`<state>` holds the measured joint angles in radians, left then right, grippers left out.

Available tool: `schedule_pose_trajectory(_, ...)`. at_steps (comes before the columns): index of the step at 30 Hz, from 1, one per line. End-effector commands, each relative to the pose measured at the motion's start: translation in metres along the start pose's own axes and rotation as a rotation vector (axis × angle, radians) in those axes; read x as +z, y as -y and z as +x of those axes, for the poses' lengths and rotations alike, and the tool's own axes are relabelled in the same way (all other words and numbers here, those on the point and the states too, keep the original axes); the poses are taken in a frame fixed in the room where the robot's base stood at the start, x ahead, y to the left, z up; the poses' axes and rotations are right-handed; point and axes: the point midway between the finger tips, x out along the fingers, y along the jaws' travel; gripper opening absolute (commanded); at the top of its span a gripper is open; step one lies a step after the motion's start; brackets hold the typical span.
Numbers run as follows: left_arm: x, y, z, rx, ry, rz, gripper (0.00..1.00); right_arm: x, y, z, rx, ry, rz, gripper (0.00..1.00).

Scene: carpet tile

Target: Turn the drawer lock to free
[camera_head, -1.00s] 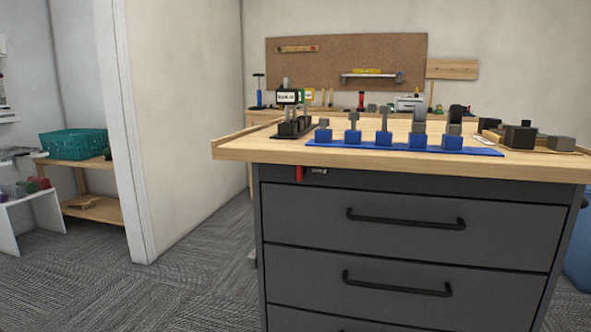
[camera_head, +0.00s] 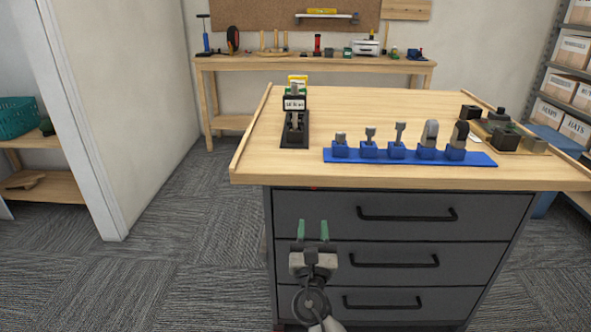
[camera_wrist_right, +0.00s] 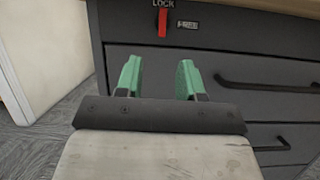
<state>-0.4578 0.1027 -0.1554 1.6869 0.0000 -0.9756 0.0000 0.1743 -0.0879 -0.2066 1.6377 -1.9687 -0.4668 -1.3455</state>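The drawer lock's red lever (camera_wrist_right: 162,22) shows in the right wrist view at the top left of the cabinet front. It hangs straight down below the word LOCK (camera_wrist_right: 163,3). A FREE label (camera_wrist_right: 187,25) is to its right. In the head view only a small red bit of the lever (camera_head: 313,188) shows under the tabletop edge. My right gripper (camera_head: 312,229) is open and empty, with green fingertips apart, in front of the drawers. In the right wrist view its fingers (camera_wrist_right: 160,80) are below the lever and apart from it. My left gripper is not in view.
The grey cabinet has several drawers with black bar handles, the top handle (camera_head: 407,214) being right of my gripper. The wooden tabletop (camera_head: 262,160) overhangs the front and carries a blue rack (camera_head: 410,157). Carpet to the left is clear.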

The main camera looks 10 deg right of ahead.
Motion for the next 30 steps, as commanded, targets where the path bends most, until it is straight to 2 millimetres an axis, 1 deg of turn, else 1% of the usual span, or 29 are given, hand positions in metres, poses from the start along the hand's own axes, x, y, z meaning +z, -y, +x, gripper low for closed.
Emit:
schedule_pose_trajectory(2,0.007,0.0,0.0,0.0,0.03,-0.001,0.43,0.003,0.002,0.004,-0.013,0.009,-0.036,0.38)
schedule_pose_trajectory(5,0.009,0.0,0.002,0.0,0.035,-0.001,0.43,0.002,0.002,0.014,-0.016,0.012,-0.042,0.38)
schedule_pose_trajectory(8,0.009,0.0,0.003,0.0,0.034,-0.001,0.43,0.003,0.001,0.029,-0.014,0.012,-0.039,0.38)
schedule_pose_trajectory(15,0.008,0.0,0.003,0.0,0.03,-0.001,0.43,0.003,0.002,0.076,-0.013,0.012,-0.036,0.38)
schedule_pose_trajectory(18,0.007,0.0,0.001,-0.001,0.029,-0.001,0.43,0.003,0.002,0.091,-0.012,0.011,-0.036,0.38)
schedule_pose_trajectory(21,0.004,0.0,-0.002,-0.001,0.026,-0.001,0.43,0.003,0.002,0.101,-0.012,0.011,-0.035,0.38)
schedule_pose_trajectory(24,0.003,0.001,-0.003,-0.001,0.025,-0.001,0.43,0.003,0.002,0.107,-0.012,0.01,-0.035,0.38)
schedule_pose_trajectory(30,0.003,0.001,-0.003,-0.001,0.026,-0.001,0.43,0.003,0.003,0.11,-0.012,0.01,-0.035,0.38)
